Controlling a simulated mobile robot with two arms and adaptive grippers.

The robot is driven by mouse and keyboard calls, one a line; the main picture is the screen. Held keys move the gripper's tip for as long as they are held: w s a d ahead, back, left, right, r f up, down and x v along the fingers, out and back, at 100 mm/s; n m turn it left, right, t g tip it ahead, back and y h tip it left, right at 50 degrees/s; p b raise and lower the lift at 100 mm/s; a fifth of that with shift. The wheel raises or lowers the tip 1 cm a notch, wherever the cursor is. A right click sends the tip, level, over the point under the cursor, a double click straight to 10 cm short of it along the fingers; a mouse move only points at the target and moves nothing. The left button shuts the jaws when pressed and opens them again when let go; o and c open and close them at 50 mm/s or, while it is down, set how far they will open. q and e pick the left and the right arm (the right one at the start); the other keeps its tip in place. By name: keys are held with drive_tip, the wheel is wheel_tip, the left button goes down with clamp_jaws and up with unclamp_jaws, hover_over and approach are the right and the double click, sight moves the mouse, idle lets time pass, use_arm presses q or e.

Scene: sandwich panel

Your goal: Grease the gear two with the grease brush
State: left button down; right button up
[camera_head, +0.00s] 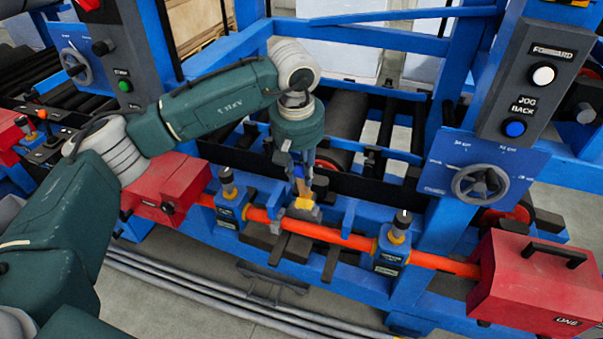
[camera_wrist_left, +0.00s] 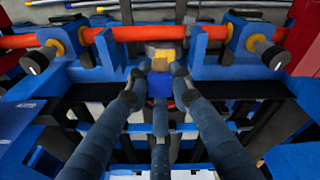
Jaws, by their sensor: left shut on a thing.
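My left gripper (camera_head: 299,177) points down at the middle of the machine, near the orange shaft. It is shut on the grease brush (camera_head: 303,203), which shows a blue part and a yellow-tan block at its lower end. I cannot tell whether the brush touches the shaft. No gear is clearly marked as two. One red box (camera_head: 540,285) at the right is labelled ONE, and another red box (camera_head: 170,190) stands at the left. My right gripper is not in view.
The orange shaft (camera_head: 330,232) runs between blue bearing blocks (camera_head: 392,250). Blue uprights (camera_head: 440,130) and a control panel (camera_head: 540,75) with a handwheel (camera_head: 481,184) stand at the right. Grey pipes (camera_head: 190,285) run along the floor in front.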

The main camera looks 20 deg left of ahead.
use_arm(q)
drive_tip(key=shift+r+p, duration=0.55)
drive_tip(key=shift+r, duration=0.95)
